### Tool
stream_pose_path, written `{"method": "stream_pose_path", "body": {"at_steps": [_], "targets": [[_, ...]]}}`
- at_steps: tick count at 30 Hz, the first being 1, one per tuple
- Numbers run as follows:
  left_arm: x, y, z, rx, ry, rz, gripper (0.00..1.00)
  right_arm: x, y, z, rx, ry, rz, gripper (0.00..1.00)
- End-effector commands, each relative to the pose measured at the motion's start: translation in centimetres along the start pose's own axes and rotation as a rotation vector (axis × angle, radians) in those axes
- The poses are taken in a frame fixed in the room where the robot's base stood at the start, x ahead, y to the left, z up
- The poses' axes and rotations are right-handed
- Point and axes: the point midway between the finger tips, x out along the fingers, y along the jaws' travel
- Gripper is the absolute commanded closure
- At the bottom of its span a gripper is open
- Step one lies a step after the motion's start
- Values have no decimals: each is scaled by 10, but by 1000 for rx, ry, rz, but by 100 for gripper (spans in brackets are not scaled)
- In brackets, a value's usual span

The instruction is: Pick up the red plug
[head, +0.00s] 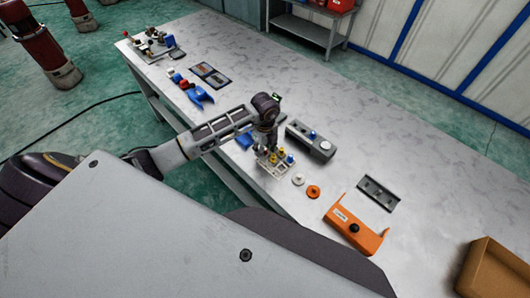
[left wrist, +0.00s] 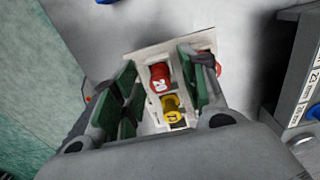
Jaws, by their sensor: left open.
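The red plug (left wrist: 159,76), marked 20, stands in a pale plug holder (left wrist: 150,50) in the left wrist view. A yellow plug (left wrist: 172,107) stands right beside it. My left gripper (left wrist: 160,66) is open, its green-padded fingers on either side of the red plug; I cannot tell whether they touch it. Another red piece (left wrist: 212,60) is partly hidden behind the right finger. In the head view my left gripper (head: 268,143) points down over the holder (head: 276,170), and I cannot make out the red plug there. My right gripper is not in view.
A grey block with a blue knob (head: 311,140) stands close right of the gripper. A white disc (head: 298,180), an orange ring (head: 313,192), an orange housing (head: 354,229) and a dark plate (head: 378,194) lie nearer. A brown box (head: 490,272) sits at lower right.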

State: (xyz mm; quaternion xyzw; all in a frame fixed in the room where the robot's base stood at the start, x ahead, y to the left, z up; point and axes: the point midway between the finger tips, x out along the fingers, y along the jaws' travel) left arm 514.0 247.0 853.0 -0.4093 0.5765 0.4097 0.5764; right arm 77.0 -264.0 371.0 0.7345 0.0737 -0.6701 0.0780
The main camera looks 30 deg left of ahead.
Motion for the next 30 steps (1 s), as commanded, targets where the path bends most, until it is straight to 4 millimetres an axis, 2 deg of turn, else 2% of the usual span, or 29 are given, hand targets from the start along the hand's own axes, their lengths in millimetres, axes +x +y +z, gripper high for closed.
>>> {"method": "stream_pose_path", "body": {"at_steps": [7,17,30], "targets": [[0,0,0,0,0,0,57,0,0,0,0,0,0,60],[0,0,0,0,0,0,96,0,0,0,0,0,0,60],[-4,0,0,0,0,-1,97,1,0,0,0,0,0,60]]}}
